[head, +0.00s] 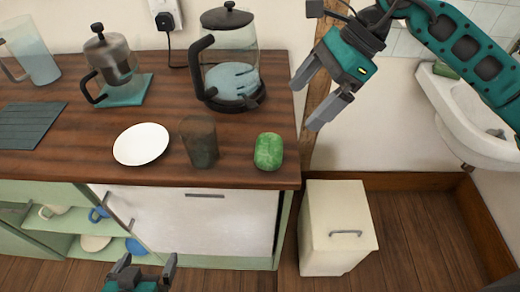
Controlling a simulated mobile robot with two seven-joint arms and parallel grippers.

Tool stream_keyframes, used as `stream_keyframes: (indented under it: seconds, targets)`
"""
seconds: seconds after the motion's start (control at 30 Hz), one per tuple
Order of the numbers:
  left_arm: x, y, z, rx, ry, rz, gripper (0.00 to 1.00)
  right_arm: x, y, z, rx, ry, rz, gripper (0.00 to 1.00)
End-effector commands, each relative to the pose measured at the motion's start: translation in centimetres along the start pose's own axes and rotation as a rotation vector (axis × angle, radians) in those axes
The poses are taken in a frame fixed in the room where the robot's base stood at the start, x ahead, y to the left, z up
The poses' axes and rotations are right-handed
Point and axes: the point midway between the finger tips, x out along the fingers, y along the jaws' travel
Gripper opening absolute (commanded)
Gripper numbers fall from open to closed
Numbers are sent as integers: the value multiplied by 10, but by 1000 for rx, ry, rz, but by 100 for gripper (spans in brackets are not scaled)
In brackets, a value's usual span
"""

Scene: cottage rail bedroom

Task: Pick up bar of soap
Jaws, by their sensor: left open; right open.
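A rounded, mottled green block that looks like a bar of soap (268,151) sits on the wooden counter near its front right corner. Another small green bar (445,70) lies on the sink's rim at the upper right; I cannot tell which one is the soap meant. My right gripper (310,104) is open and empty, beyond the counter's right edge, above and to the right of the green block and apart from it. My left gripper (146,264) is open and empty at the bottom, in front of the cabinet.
A dark translucent cup (199,142) stands close left of the green block, with a white plate (141,144) beside it. A glass kettle (230,62) stands behind. A coffee press (112,60) is further left. A cream bin (337,227) stands on the floor; a white sink (470,116) is right.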

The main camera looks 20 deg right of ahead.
Motion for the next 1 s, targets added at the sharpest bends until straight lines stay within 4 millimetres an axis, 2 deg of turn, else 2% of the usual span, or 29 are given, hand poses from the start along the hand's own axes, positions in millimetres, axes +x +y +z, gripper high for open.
stream_keyframes:
  seconds: [0.33, 0.63, 0.9, 1.0]
  targets:
    - [0, 0, -1, 0, 1, 0, 100, 59, 1, 0, -1, -1, 4, 100]
    - [-1, 0, -2, 0, 2, 0, 100, 85, 2, -2, 0, -1, 4, 100]
    - [-2, -1, -3, 1, 6, -2, 100, 122, 3, -6, -1, -2, 3, 100]
    - [-2, -1, -2, 1, 3, -2, 100, 127, 3, -7, -1, -1, 1, 100]
